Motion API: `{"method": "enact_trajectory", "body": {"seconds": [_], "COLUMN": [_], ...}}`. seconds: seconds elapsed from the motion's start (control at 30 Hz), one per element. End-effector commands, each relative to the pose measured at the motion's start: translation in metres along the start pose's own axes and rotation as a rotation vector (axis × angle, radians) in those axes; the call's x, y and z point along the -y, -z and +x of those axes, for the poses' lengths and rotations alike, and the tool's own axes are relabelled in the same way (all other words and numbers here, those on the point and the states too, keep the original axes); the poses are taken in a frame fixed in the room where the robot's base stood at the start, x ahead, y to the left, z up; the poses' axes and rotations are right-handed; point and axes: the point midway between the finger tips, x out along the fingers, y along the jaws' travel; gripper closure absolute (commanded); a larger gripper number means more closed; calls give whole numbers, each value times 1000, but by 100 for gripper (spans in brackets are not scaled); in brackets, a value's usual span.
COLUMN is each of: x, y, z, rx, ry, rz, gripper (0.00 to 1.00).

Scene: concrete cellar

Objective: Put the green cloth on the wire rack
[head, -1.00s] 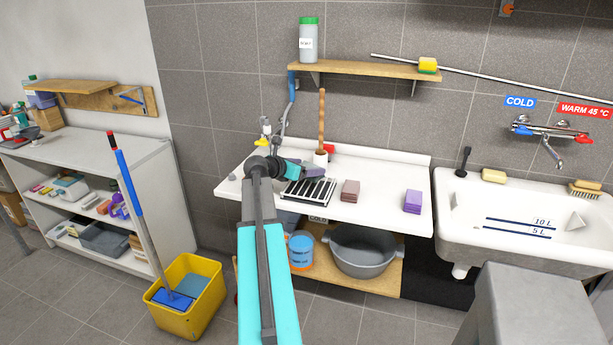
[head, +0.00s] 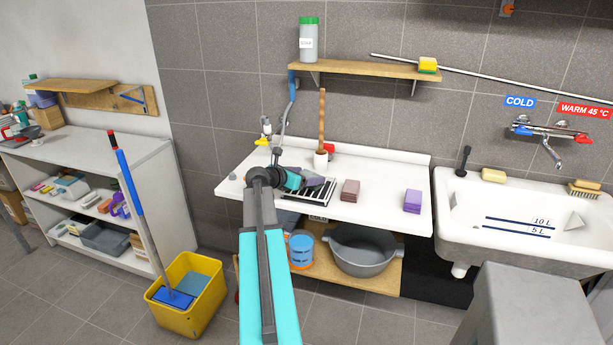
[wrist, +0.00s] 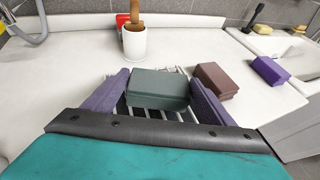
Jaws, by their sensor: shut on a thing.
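The green cloth (wrist: 158,88), a dark green folded block, sits between the two purple-grey fingers of my gripper (wrist: 160,80) in the wrist view. My gripper is shut on it. The wire rack (head: 293,190) lies on the white counter, dark with pale bars. In the head view my gripper (head: 318,183) is over the rack and covers part of it, and the cloth is hard to make out there. In the wrist view the bars of the rack (wrist: 174,115) show under and around the cloth. I cannot tell whether the cloth touches them.
A brown block (head: 350,190) lies just right of the rack, and a purple block (head: 412,201) farther right. A white pot with a wooden handle (head: 320,159) stands behind the rack. The counter (head: 383,205) is bare between the blocks. A sink (head: 520,235) is at right.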

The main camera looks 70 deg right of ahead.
Motion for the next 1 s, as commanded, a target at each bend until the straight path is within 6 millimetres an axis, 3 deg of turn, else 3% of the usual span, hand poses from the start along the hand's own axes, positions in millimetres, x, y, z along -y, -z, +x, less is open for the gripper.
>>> {"method": "enact_trajectory", "body": {"seconds": [0.07, 0.1, 0.2, 0.63, 1.0], "x": [0, 0, 0, 0, 0], "y": [2, 2, 2, -2, 0], "z": [1, 1, 1, -1, -43], "rx": [0, 0, 0, 0, 1], "ry": [0, 0, 0, 0, -3], "rz": [0, 0, 0, 0, 0], "gripper": [44, 19, 4, 4, 4]}}
